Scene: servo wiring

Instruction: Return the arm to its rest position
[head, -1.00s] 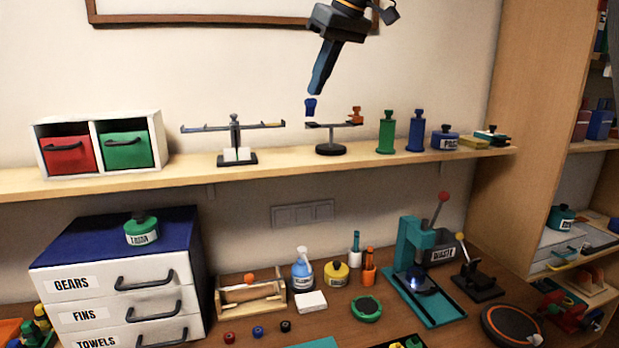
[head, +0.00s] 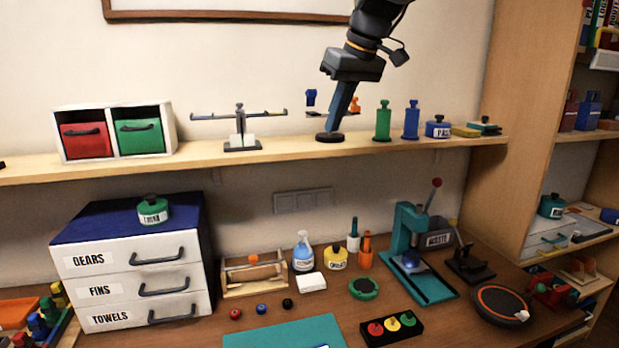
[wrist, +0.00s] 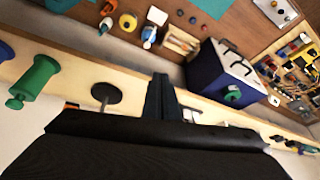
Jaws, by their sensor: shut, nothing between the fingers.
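My gripper (head: 333,128) is shut and empty. In the head view it points down in front of the wall shelf, its tips overlapping the small balance stand with the round black base (head: 325,137). A blue piece (head: 311,97) shows on the left end of that balance and an orange piece (head: 355,105) on the right end, partly behind the fingers. In the wrist view the closed fingers (wrist: 161,88) show at the middle, with the black round base (wrist: 106,93) to their left. I cannot tell whether the fingers touch the stand.
The wall shelf (head: 60,172) also carries a grey balance (head: 240,140), red and green drawers (head: 85,142), a green cylinder (head: 383,122) and a blue cylinder (head: 411,121). Below, the bench holds a drawer unit (head: 130,265) and a teal press (head: 408,255). The wall above the shelf is mostly clear.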

